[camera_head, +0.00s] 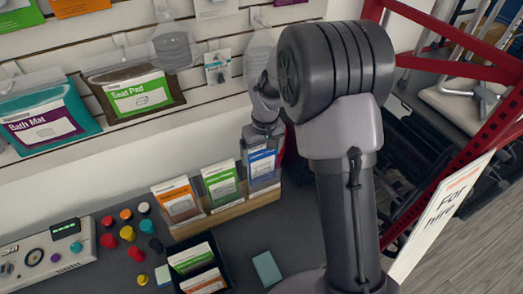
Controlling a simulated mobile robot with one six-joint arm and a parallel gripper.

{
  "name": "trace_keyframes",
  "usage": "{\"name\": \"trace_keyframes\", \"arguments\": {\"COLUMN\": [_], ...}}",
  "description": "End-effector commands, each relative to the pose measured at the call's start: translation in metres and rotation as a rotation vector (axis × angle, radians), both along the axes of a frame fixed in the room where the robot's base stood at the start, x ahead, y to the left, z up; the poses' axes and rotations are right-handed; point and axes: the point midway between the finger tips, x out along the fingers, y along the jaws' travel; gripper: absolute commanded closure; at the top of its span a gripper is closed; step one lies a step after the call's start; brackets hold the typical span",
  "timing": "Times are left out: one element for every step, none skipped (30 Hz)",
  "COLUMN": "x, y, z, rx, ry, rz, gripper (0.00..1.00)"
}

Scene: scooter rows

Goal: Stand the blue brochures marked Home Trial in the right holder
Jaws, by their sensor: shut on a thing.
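The blue-topped brochures (262,167) stand nearly upright at the right end of a wooden-based brochure rack (235,210). Their print is too small to read. My gripper (262,148) is at their top edge and shut on them; its fingertips are small and partly hidden. The brochures appear in or just at the right clear holder (265,187); I cannot tell whether they rest on its bottom. Orange brochures (177,202) stand in the left holder and green brochures (221,184) in the middle one.
A black box (178,284) with green and orange brochures stands in front of the rack. A teal block (267,269) lies beside it. Coloured knobs (127,233) and a control panel (50,250) are at left. Packaged goods hang behind; a red frame (500,130) stands right.

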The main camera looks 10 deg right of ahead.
Motion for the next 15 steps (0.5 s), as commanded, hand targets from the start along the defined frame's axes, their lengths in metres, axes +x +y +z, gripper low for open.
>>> {"name": "trace_keyframes", "arguments": {"x": [0.000,0.000,0.000,0.000,0.000,0.000,0.000,0.000,0.000,0.000,0.000,0.000,0.000,0.000,0.000], "y": [0.000,0.000,0.000,0.000,0.000,0.000,0.000,0.000,0.000,0.000,0.000,0.000,0.000,0.000,0.000], "z": [-0.010,-0.013,-0.017,-0.019,-0.021,-0.023,-0.023,-0.024,-0.024,-0.024,-0.023,-0.023,-0.023,-0.023,-0.023], "rx": [0.000,0.000,0.000,0.001,0.001,0.001,0.001,0.001,0.001,0.000,0.000,0.000,0.000,0.000,0.000], "ry": [0.000,0.001,0.001,0.001,0.001,0.001,0.001,0.001,0.001,0.001,0.001,0.000,0.000,0.000,0.000], "rz": [0.000,0.000,0.000,-0.001,-0.001,-0.001,-0.001,-0.001,-0.001,-0.001,-0.001,0.000,0.000,0.000,0.000], "gripper": [0.74,0.74,0.74,0.74,0.74,0.74,0.74,0.74,0.74,0.74,0.74,0.74,0.74,0.74,0.08]}}
